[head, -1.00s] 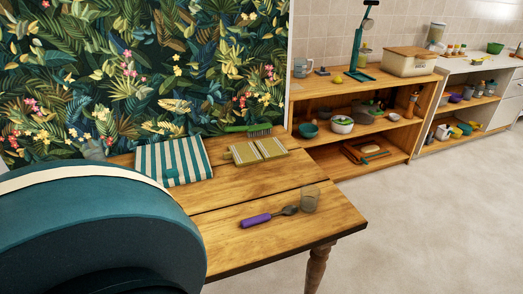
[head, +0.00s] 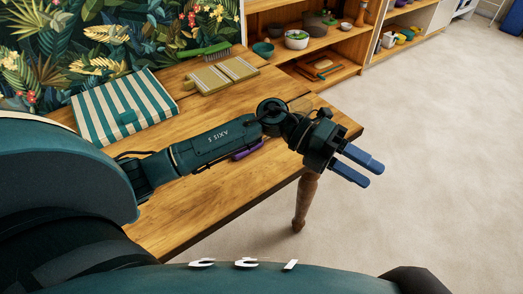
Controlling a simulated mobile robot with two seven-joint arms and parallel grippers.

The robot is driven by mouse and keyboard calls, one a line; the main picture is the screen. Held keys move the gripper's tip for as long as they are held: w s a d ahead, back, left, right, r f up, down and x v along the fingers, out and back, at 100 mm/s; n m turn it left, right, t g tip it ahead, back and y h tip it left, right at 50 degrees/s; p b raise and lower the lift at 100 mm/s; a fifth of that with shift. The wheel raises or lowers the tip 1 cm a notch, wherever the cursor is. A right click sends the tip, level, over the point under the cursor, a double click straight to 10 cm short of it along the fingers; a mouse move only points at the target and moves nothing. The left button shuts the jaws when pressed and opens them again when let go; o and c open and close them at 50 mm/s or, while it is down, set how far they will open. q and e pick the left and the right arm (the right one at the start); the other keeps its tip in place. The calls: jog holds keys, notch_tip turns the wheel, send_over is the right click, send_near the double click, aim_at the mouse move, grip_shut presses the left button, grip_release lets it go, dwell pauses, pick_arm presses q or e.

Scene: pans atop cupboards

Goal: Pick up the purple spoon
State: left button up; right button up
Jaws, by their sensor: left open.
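The purple spoon (head: 246,151) lies on the wooden table (head: 190,222). Only part of its purple handle shows; my left arm passes in front of it and hides the rest. My left gripper (head: 372,174) has two blue fingers, parallel and apart, with nothing between them. It is beyond the table's right edge, over the floor in the picture, to the right of the spoon and not touching it. My right gripper is not in view.
A striped teal-and-white cloth-like item (head: 123,108), a tan board-like item (head: 222,75) and a green brush (head: 205,51) lie toward the table's back. A wooden shelf (head: 330,46) with bowls stands behind. The floor (head: 440,120) at right is clear.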

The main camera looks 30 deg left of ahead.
pick_arm(q)
jog(key=w+a+f+m+y+b, duration=0.3)
jog(key=w+a+f+y, duration=0.15)
jog(key=a+y, duration=0.4)
jog(key=w+a+r+n+t+y+b, duration=0.15)
jog(key=a+y, duration=0.25)
jog(key=a, duration=0.5)
jog(key=w+a+r+y+b, duration=0.1)
jog(key=w+a+r+y, duration=0.2)
jog(key=a, duration=0.7)
jog(key=shift+y, duration=0.45)
jog(key=f, duration=0.8)
jog(key=shift+s+d, duration=0.1)
jog(key=shift+s, duration=0.1)
notch_tip(320, 180, down, 5)
jog(key=shift+s+f+b, duration=0.1)
jog(key=shift+s+b, duration=0.05)
jog(key=shift+b, duration=0.15)
jog(key=shift+f, duration=0.35)
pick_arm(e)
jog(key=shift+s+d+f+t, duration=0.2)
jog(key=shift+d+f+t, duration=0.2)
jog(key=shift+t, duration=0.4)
pick_arm(q)
jog(key=shift+c, duration=0.3)
grip_shut()
